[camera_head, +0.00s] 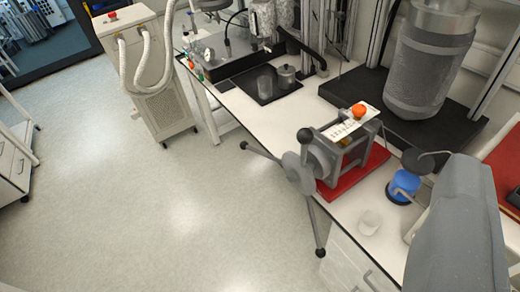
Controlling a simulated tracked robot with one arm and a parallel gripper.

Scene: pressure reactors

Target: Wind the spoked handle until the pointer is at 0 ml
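The spoked handle (295,165) is grey, with long spokes ending in black knobs. It is on the left side of a grey press-like device that stands on a red base (350,180) at the bench's front edge. One spoke points left, one up and one down past the bench edge. A white scale plate (347,125) with small markings lies on top of the device, beside an orange knob (358,111). The pointer and its reading are too small to make out. A grey part of my arm fills the lower right. My gripper's fingertips do not show, and nothing touches the handle.
A large metal reactor vessel (430,60) stands behind. A white wheeled cabinet (155,80) with hoses is at the upper left. The floor (150,200) left of the bench is clear.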

